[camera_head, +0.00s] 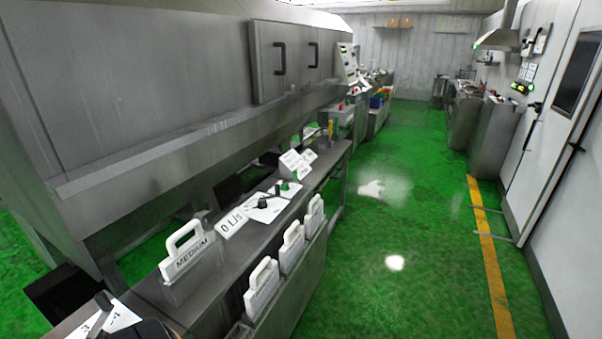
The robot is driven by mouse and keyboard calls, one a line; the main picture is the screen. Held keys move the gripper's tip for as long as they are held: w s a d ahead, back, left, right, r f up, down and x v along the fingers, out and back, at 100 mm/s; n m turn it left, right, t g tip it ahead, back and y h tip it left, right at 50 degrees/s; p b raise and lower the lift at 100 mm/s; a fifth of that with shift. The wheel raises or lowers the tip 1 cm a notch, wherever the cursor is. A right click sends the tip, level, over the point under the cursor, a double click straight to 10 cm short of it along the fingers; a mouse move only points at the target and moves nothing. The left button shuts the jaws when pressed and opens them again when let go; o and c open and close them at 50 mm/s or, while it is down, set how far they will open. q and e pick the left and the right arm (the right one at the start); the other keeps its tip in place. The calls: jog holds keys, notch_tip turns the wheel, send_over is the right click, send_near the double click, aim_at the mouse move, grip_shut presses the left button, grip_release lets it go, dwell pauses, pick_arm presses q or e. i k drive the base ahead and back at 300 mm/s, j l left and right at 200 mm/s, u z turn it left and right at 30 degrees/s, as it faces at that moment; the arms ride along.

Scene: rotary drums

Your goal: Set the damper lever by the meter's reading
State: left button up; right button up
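A white sign reading about "0 L/s" (232,222) stands on the steel bench; its lettering is small. Behind it a white plate (266,208) carries a dark knob or lever (263,203) and a small green part. Small white tilted cards (291,161) stand farther back, their text too small to read. At the bottom left another white plate (118,320) with markings carries a dark lever (103,300). I cannot tell which is the damper lever, and no meter dial is clearly readable.
A white handled plate marked "MEDIUM" (187,257) stands upright on the bench. Three similar handled plates (262,288) sit along its front side. A large steel housing (150,90) overhangs the bench. The green floor (410,220) right of it is clear.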

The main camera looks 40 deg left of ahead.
aim_at(262, 203)
jog(key=i+u, duration=0.75)
jog(key=u, duration=0.15)
jog(key=i+l+u, duration=0.15)
jog(key=i+u, duration=0.25)
jog(key=i+l+u, duration=0.25)
jog(key=u, duration=0.2)
